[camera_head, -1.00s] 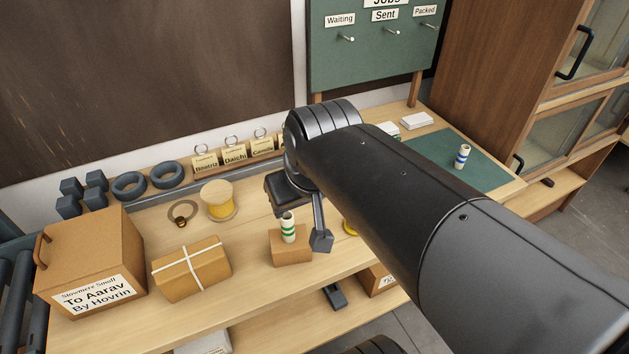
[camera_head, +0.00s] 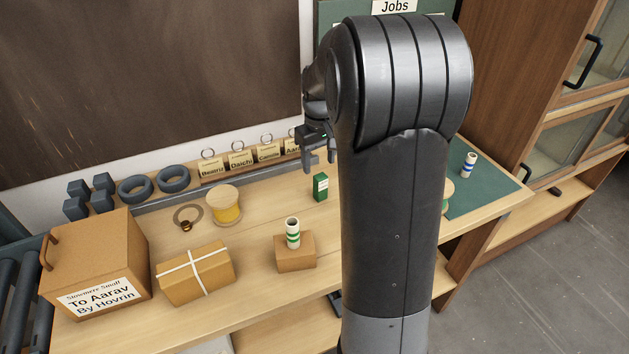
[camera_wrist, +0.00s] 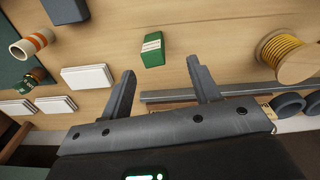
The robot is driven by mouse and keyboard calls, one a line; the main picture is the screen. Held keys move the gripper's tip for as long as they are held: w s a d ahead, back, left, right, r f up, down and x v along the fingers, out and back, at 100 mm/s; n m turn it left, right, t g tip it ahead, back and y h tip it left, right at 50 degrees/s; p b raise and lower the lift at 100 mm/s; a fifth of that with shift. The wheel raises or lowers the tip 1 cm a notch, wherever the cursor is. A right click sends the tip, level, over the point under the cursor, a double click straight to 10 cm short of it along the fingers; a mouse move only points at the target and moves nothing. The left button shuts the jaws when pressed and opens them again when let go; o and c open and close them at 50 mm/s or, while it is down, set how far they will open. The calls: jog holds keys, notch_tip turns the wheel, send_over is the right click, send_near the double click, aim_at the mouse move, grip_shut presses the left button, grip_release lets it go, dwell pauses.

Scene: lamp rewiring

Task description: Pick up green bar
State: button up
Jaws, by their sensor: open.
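The green bar is a small upright green block (camera_head: 320,186) with a white label, standing on the bench behind and right of a small carton. It also shows in the wrist view (camera_wrist: 152,50), just beyond the fingertips and between their lines, nearer the left finger. My gripper (camera_head: 320,158) is open and empty. In the head view it appears just above the bar, apart from it, near the row of name tags. In the wrist view my two fingers (camera_wrist: 160,70) are spread wide with nothing between them.
A small carton (camera_head: 296,258) bears a green-striped white cylinder (camera_head: 292,232). A yellow spool (camera_head: 226,208), a tied parcel (camera_head: 195,280) and a large box (camera_head: 95,265) stand left. White card stacks (camera_wrist: 88,77) and an orange-striped cylinder (camera_wrist: 33,41) lie left in the wrist view.

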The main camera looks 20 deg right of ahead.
aim_at(320, 189)
jog(key=shift+w+d+f, duration=0.3)
jog(key=shift+d+f, duration=0.05)
jog(key=shift+f, duration=0.15)
jog(key=shift+w+d+f, duration=0.3)
jog(key=shift+d+f, duration=0.05)
jog(key=shift+f, duration=0.1)
jog(key=f, duration=1.1)
jog(key=shift+w, duration=0.2)
jog(key=c, duration=1.1)
jog(key=shift+r, duration=0.2)
